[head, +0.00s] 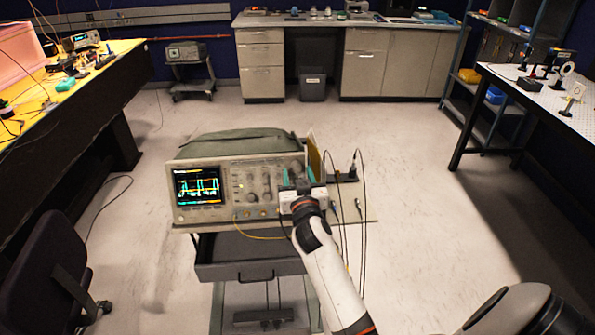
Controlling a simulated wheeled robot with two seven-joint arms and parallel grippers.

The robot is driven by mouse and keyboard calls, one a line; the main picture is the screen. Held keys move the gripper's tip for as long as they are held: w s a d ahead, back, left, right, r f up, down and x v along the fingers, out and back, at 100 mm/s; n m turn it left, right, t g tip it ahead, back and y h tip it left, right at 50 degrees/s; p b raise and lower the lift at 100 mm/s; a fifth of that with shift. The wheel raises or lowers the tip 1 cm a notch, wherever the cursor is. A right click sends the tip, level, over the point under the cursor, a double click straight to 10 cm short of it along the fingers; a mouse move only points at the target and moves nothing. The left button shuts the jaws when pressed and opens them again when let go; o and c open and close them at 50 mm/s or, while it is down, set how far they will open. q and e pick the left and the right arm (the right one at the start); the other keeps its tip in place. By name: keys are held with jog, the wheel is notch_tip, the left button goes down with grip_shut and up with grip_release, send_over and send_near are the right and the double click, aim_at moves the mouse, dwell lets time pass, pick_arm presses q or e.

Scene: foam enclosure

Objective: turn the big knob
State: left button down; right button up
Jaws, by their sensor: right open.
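An oscilloscope (217,171) with a lit screen (198,187) stands on a cart, its front panel facing me. Small knobs and buttons (251,186) show to the right of the screen. My right gripper (299,179) is at the right part of this panel, open, with teal fingertips spread apart. It covers that part of the panel. I cannot pick out the big knob for certain; it may be hidden behind the gripper. I cannot tell whether the fingers touch anything. My left gripper is out of view.
The grey cart (247,271) carries the oscilloscope. Black cables (361,209) hang right of my gripper, and a yellow cable (258,236) loops below the panel. A chair (45,265) and yellow-topped bench (100,75) stand left, a white-topped table (545,95) right. Open floor surrounds the cart.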

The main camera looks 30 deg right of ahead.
jog(key=shift+w+d, duration=0.25)
jog(key=shift+w, duration=0.3)
jog(key=c, duration=1)
jog(key=n+y+p, duration=0.1)
jog(key=n+p, duration=0.1)
jog(key=n+y+p, duration=0.1)
jog(key=n, duration=0.1)
jog(key=n+p, duration=0.2)
jog(key=shift+s+d+r+y+p, duration=0.15)
jog(key=shift+d+r+y+p, duration=0.15)
jog(key=shift+y, duration=0.1)
jog(key=shift+f+n+y+p, duration=0.15)
jog(key=shift+n+y+p, duration=0.65)
jog(key=shift+n+p, duration=1.1)
jog(key=o, duration=1)
